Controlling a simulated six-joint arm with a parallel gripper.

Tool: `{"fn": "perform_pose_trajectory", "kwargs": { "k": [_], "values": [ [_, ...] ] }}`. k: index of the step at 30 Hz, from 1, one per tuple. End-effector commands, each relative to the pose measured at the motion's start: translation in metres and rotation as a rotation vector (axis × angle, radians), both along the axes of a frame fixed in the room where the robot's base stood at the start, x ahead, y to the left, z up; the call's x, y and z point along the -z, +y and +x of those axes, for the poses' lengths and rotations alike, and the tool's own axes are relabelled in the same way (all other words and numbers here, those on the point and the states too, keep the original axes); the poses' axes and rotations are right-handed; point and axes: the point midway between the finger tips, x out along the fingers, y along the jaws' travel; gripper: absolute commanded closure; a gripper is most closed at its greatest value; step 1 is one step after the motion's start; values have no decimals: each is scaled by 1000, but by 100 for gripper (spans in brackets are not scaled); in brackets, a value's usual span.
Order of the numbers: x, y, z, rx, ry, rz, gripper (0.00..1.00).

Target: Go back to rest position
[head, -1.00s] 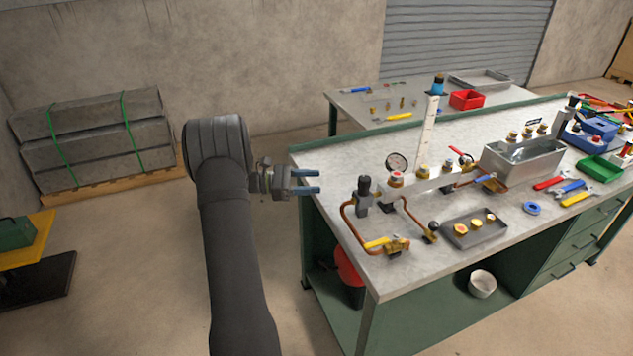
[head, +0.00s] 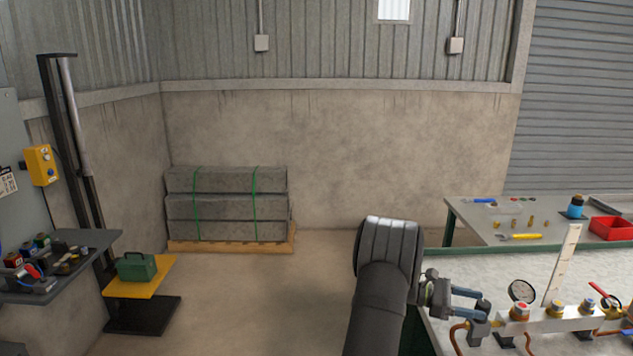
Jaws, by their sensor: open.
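My gripper (head: 480,299) is at the lower right in the head view, at the end of my dark arm. Its two blue-grey fingers are apart and point right, with nothing seen held between them. The manifold stands on the workbench (head: 450,266) with a round gauge (head: 522,291). The lower part of the bench is cut off by the picture edge.
Strapped grey blocks (head: 226,205) lie on a pallet by the wall. At left are a shelf with tools (head: 60,262) and a green box (head: 137,266). The floor between is clear.

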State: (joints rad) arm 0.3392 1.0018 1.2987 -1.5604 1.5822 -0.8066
Motion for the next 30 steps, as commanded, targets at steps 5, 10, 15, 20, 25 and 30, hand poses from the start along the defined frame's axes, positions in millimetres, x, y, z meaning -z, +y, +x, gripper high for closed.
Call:
{"fn": "perform_pose_trajectory", "kwargs": {
  "k": [5,10,15,20,25,30],
  "values": [
    [0,-29,-11,3,0,0,43],
    [0,-44,-16,1,0,0,43],
    [0,-45,-17,-16,1,0,43],
    [0,-45,-16,-18,0,-1,43],
    [0,-43,-16,-14,0,0,43],
    [0,-28,-9,-4,0,0,43]
  ]
}}
